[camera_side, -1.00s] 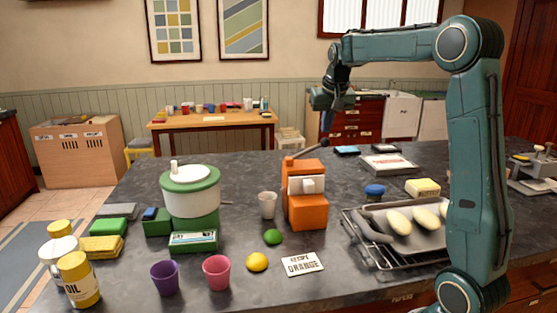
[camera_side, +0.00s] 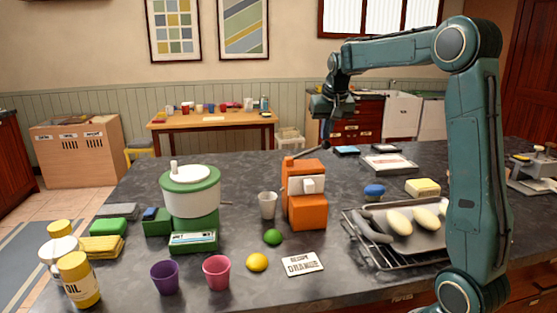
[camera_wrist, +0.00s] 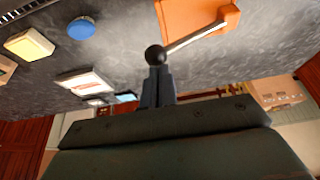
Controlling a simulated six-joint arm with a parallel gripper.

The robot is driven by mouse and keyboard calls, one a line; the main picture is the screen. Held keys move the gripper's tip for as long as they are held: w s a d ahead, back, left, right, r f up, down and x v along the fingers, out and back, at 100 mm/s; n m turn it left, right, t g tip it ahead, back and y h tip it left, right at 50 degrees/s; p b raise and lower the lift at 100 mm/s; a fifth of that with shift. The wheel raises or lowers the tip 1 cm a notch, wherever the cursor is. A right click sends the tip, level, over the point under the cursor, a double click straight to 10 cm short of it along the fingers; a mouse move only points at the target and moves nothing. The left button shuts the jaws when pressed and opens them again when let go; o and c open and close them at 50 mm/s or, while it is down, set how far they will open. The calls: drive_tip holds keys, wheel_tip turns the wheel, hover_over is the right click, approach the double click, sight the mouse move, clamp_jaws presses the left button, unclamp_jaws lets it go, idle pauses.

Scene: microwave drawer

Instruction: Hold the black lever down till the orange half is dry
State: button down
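The orange juice press (camera_side: 306,209) stands on the dark counter with a pale block at its front. It also shows at the top of the wrist view (camera_wrist: 190,15). Its lever (camera_wrist: 195,38) is a metal rod ending in a black knob (camera_wrist: 155,55); in the side view the lever (camera_side: 312,151) slants up to the right. My gripper (camera_wrist: 158,78) has its fingers together, with the tips right at the knob. Whether they touch it I cannot tell. In the side view my gripper (camera_side: 326,138) is above the lever's end. No orange half is visible.
A clear cup (camera_side: 267,205) stands left of the press, with a lime (camera_side: 273,237), a lemon (camera_side: 257,262) and a recipe card (camera_side: 303,264) in front. A rack with a tray (camera_side: 385,252) is at right. A blue round thing (camera_side: 374,191) lies between.

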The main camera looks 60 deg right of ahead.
sight(326, 142)
drive_tip(key=shift+f, duration=1.7)
drive_tip(key=shift+r, duration=0.15)
idle(2.5)
wheel_tip(326, 142, up, 10)
drive_tip(key=shift+r, duration=0.15)
idle(1.4)
drive_tip(key=shift+a, duration=0.15)
